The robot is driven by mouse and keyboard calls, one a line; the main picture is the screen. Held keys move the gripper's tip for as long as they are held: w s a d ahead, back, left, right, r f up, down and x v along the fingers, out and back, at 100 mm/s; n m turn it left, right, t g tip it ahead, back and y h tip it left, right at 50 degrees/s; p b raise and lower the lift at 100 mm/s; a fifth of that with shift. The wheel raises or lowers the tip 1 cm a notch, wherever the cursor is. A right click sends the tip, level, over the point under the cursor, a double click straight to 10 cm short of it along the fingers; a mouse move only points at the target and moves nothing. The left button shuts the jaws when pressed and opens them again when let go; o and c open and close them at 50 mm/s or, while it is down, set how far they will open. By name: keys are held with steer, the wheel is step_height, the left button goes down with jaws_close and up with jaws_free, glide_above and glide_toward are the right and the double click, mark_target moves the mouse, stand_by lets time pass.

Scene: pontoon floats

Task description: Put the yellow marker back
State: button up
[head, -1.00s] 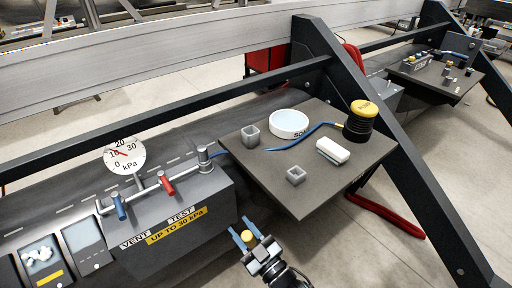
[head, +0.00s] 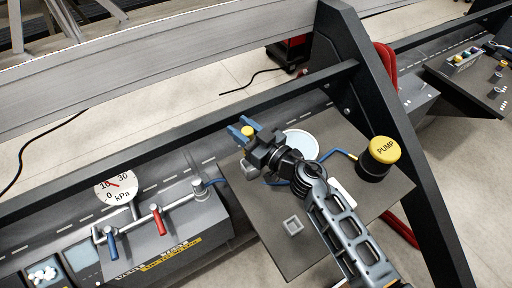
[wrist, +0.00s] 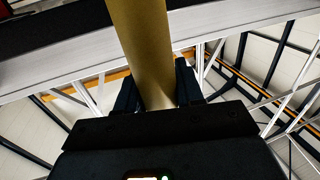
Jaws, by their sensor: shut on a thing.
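My gripper (head: 243,129) is shut on the yellow marker (head: 249,131), held up at the far left side of the grey board (head: 262,232). In the wrist view the marker (wrist: 143,45) is a thick dull-yellow rod between the dark fingers (wrist: 158,90), running up out of the picture. One small square grey cup (head: 293,226) stands open on the board. A second cup (head: 249,172) is partly hidden under my gripper. My arm covers part of the board and of a white block (head: 343,192).
A round white dish (head: 302,143) and a yellow-topped pump (head: 384,151) with a blue hose stand on the board. A gauge (head: 116,187) and valve panel (head: 165,240) are left. A dark slanted frame post (head: 385,110) rises at right. A far board (head: 470,85) holds small coloured items.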

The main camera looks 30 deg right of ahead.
step_height(320, 180, down, 9)
steer(key=b, duration=0.5)
steer(key=shift+w+d+f+b, duration=0.2)
steer(key=shift+w+d+b, duration=0.15)
steer(key=shift+d+b, duration=0.05)
steer(key=shift+f, duration=0.2)
steer(key=o, duration=1)
steer(key=shift+o, duration=0.2)
steer(key=shift+r, duration=0.1)
steer(key=v, duration=0.7)
steer(key=shift+s, duration=0.25)
